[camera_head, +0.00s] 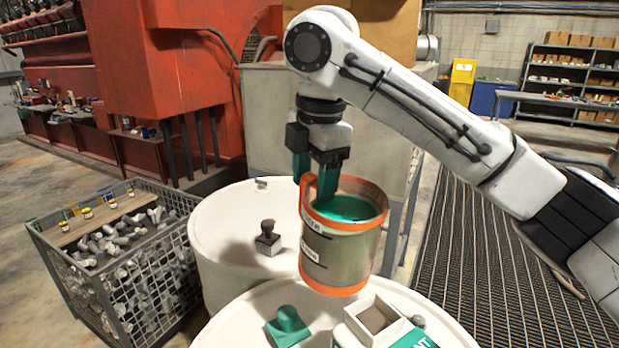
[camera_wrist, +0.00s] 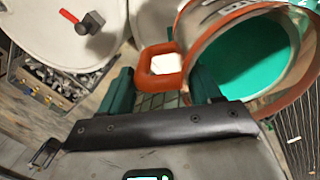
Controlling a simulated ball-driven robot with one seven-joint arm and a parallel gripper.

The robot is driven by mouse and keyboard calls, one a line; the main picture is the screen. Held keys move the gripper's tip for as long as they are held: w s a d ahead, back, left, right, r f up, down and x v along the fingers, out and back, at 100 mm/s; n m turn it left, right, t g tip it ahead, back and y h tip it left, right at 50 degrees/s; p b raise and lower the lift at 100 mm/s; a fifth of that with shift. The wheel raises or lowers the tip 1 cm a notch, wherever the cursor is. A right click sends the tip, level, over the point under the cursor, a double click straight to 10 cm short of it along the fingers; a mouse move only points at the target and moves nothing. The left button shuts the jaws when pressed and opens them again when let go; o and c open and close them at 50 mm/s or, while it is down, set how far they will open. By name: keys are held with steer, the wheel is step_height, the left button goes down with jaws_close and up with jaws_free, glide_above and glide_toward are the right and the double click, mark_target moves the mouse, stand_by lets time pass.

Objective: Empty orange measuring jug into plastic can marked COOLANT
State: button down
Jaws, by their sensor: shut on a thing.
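The measuring jug (camera_head: 345,245) has a greyish see-through body, orange rim, base and handle, and green liquid inside. In the head view it looks roughly upright. My gripper (camera_head: 313,175) is shut on its handle; the wrist view shows the orange handle (camera_wrist: 158,50) between the green fingers, and the green liquid (camera_wrist: 240,60) within the jug. The white and green plastic can (camera_head: 405,335) stands on the near drum at the bottom edge, below the jug, mostly cut off. Its square top opening (camera_head: 374,316) shows, and only the letters "NT" of its marking.
A green cap-like piece (camera_head: 287,326) lies on the near white drum (camera_head: 245,325), left of the can. A dark-handled stamp-like object (camera_head: 268,238) stands on the drum behind (camera_head: 215,225). A wire crate of metal parts (camera_head: 120,265) is at left. Floor grating (camera_head: 480,260) lies right.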

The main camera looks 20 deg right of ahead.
steer(key=shift+s+d+r+t, duration=0.15)
steer(key=shift+s+t, duration=0.35)
steer(key=shift+s, duration=0.05)
steer(key=shift+s+d, duration=0.1)
stand_by(0.4)
steer(key=shift+s+r+t+y+b, duration=0.2)
steer(key=shift+r+t+y+b, duration=0.1)
steer(key=shift+r+t+b, duration=0.4)
steer(key=shift+s+r+t+y+b, duration=0.15)
steer(key=shift+r+t+y+b, duration=0.15)
steer(key=shift+r+t+b, duration=0.35)
stand_by(2.9)
steer(key=shift+s+d+r+t+b, duration=0.15)
steer(key=shift+s+r+t+b, duration=0.15)
steer(key=shift+t+b, duration=0.65)
stand_by(1.7)
